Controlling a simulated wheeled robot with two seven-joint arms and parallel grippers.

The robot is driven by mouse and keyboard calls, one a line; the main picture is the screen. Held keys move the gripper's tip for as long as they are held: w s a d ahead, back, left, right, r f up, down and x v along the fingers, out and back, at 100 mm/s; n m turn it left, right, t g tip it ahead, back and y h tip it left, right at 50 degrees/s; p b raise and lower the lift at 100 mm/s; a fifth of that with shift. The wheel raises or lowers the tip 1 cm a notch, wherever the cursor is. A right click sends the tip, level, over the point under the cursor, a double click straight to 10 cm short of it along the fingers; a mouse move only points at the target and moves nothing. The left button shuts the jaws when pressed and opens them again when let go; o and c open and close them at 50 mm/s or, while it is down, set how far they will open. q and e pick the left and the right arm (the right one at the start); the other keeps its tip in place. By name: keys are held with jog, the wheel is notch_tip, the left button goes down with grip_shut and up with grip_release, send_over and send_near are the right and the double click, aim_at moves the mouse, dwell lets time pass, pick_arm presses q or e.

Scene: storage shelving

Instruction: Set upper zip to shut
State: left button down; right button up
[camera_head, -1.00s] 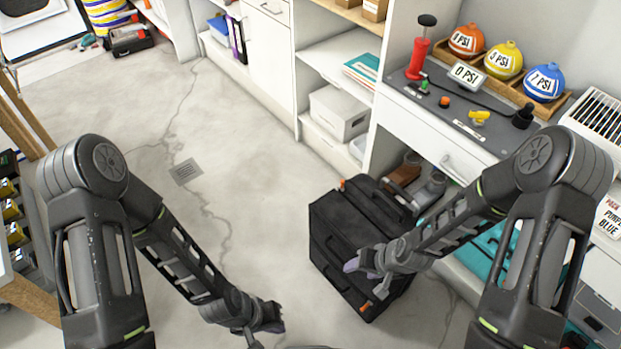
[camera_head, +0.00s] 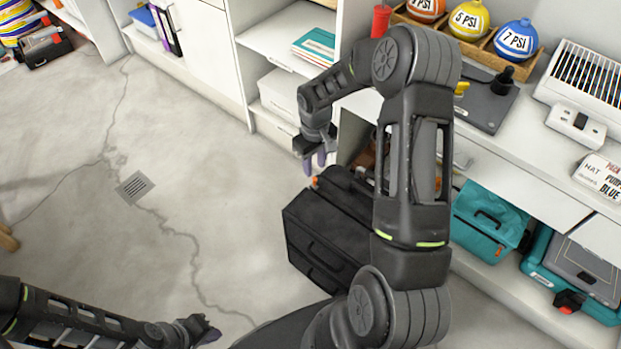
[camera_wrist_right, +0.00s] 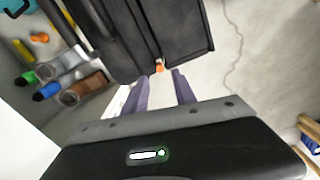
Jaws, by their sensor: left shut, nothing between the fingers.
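The black case (camera_head: 325,240) stands on the floor in front of the shelving, with two dark sections. An orange zip pull (camera_head: 314,181) shows at its far upper corner; in the right wrist view the pull (camera_wrist_right: 159,67) sits at the edge of the case (camera_wrist_right: 185,30), by the seam. My right gripper (camera_head: 315,163) is open just above that corner; in the wrist view its fingers (camera_wrist_right: 159,82) are apart, with the pull in the gap just past the tips. I cannot tell whether they touch it. My left gripper (camera_head: 209,331) is shut and empty, low over the floor. My right arm hides part of the case.
Cabinets and a worktop (camera_head: 530,130) run along the right. Teal cases (camera_head: 488,222) sit on the low shelf beside the black case. Pipe-like items (camera_wrist_right: 85,88) lie on the shelf near my right gripper.

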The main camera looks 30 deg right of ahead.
aim_at(315, 186)
jog(key=shift+f, duration=0.1)
notch_tip(315, 186, down, 8)
jog(key=shift+r+b, duration=0.15)
jog(key=shift+b, duration=0.25)
jog(key=shift+c, duration=0.4)
grip_shut()
dwell(1.0)
